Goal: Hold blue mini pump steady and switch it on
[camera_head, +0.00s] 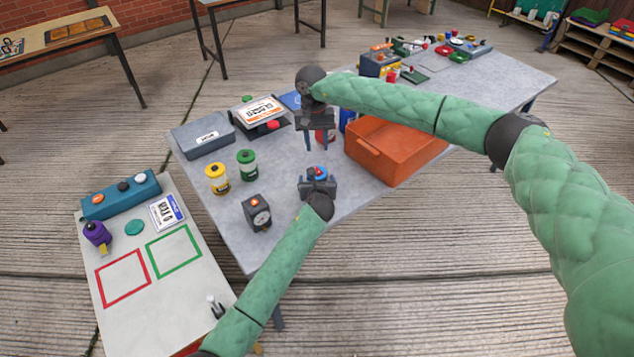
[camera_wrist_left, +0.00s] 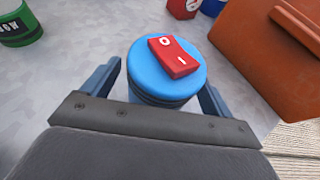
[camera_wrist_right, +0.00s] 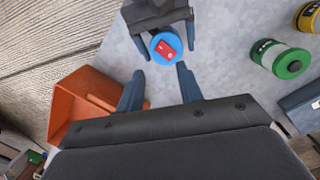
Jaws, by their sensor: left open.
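The blue mini pump (camera_head: 318,175) stands on the grey table. In the left wrist view it is a round blue body (camera_wrist_left: 150,78) with a red rocker switch (camera_wrist_left: 174,57) marked 0 and 1 on top; which side is pressed I cannot tell. My left gripper (camera_head: 318,181) is open, one finger on each side of the pump, with gaps showing in the left wrist view. My right gripper (camera_head: 319,148) is open and empty above the table, behind the pump in the head view. The right wrist view shows the pump (camera_wrist_right: 158,57) just beyond its fingertips (camera_wrist_right: 160,78).
An orange bin (camera_head: 372,165) stands right of the pump. Green (camera_head: 247,168) and yellow (camera_head: 217,183) canisters and a dark gauge box (camera_head: 257,213) stand to the left. A grey case (camera_head: 203,140) lies behind them.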

